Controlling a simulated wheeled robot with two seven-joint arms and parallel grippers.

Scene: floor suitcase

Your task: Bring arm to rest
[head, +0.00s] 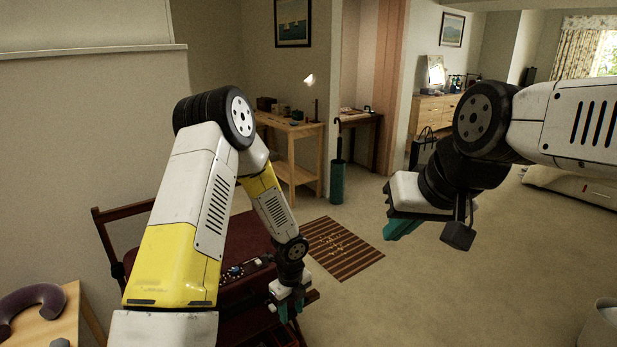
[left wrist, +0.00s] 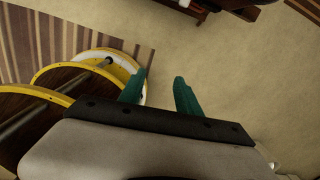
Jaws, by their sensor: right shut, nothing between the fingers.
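My left arm comes down from the left in the head view. Its left gripper (head: 291,304) points down beside a dark red wooden-framed piece of furniture (head: 122,225). Its two teal fingers also show in the left wrist view (left wrist: 158,92), set apart with nothing between them. My right arm comes in from the right, raised over open floor. Its right gripper (head: 402,229) has teal fingers, seen from the side, which are shut and hold nothing. No suitcase can be clearly made out.
A striped mat (head: 345,250) lies on the beige carpet (head: 440,290). A wooden side table (head: 290,130) and a teal umbrella stand (head: 337,182) stand behind. A light wooden surface with a purple curved object (head: 35,300) is at lower left. The carpet at right is mostly clear.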

